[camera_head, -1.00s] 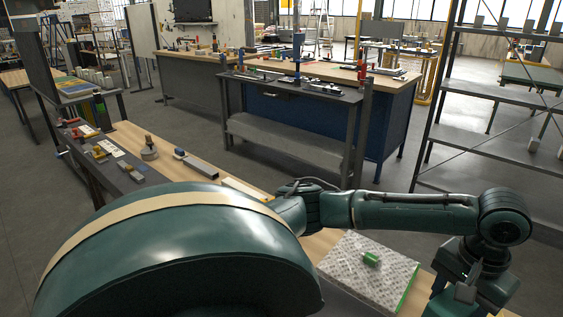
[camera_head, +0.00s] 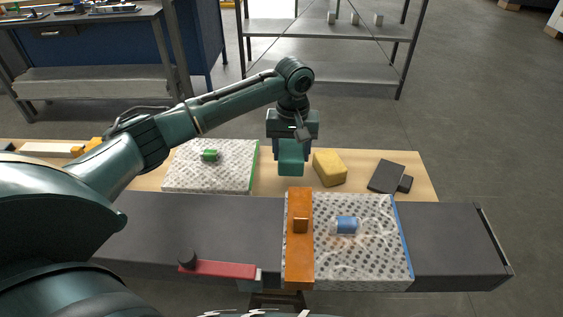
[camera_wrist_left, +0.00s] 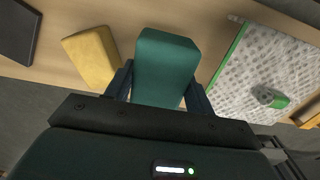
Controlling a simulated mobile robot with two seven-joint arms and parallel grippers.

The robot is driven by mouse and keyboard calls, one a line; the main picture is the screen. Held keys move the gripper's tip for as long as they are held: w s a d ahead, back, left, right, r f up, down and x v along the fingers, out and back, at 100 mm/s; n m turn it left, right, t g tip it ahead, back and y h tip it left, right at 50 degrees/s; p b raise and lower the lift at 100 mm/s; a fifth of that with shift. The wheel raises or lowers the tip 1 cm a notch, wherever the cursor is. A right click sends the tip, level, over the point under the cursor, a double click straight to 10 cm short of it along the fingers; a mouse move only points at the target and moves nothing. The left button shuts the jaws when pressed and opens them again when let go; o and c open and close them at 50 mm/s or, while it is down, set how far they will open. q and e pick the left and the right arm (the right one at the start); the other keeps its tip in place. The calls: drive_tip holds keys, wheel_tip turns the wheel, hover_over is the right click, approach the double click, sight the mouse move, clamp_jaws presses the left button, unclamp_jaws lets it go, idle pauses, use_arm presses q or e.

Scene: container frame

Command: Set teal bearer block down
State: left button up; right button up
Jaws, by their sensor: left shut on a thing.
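The teal bearer block (camera_head: 291,160) is held in my left gripper (camera_head: 291,145), which is shut on it. In the head view it hangs over the wooden bench, between the green-edged perforated plate and the yellow block. The left wrist view shows the teal block (camera_wrist_left: 166,68) between the two fingers (camera_wrist_left: 160,88), with wood behind it. I cannot tell whether its underside touches the bench. My right gripper is not in view.
A green-edged plate (camera_head: 205,178) with a green knob lies left, a yellow block (camera_head: 329,168) and dark blocks (camera_head: 386,176) right. In front, a dark rail (camera_head: 455,240) carries a blue-edged plate (camera_head: 370,262) with an orange bar (camera_head: 299,255). A red handle (camera_head: 222,269) sits at front left.

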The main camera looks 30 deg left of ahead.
sight(292, 149)
use_arm(q)
drive_tip(key=shift+f, duration=3.05)
drive_tip(key=o, duration=1)
drive_tip(key=shift+f, duration=0.1)
wheel_tip(292, 149, up, 12)
drive_tip(key=shift+r, duration=0.15)
